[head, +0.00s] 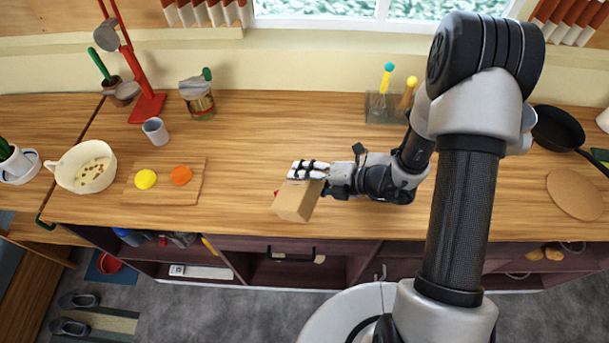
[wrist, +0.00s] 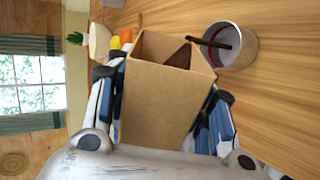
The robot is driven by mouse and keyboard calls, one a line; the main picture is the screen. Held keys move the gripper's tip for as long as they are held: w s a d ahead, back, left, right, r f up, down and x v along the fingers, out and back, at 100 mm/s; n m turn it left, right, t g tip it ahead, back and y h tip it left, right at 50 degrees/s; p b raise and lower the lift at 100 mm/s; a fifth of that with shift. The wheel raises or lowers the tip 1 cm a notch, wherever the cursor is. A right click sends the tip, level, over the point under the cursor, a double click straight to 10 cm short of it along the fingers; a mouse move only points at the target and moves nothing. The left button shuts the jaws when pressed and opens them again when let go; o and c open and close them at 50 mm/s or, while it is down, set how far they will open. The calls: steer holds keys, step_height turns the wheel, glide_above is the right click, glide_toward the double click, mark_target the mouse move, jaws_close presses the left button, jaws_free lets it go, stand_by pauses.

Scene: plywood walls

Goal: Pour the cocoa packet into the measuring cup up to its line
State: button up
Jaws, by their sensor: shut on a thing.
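My gripper (head: 312,172) is shut on the tan cocoa packet (head: 296,201) above the counter, its fingers on either side of it. In the wrist view the packet (wrist: 158,105) is open-topped and tipped, with dark brown cocoa (wrist: 180,57) inside near its mouth. The metal measuring cup (wrist: 245,51) stands on the counter just below and beyond the mouth, with a red line inside. A dark brown strip at the mouth reaches into the cup and looks like falling cocoa. The fill level is unclear. In the head view the cup is mostly hidden behind the packet.
To the left are a board (head: 160,191) with yellow and orange rounds, a white bowl (head: 85,168), a grey cup (head: 155,131), a jar (head: 199,102) and a red stand (head: 147,106). A utensil holder (head: 381,107) stands behind. The counter's middle is clear.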

steer(key=shift+w+d+r+m+p, duration=0.1)
steer(key=shift+w+r+m+p, duration=0.2)
steer(key=shift+p, duration=0.95)
stand_by(1.2)
steer(key=shift+f, duration=0.15)
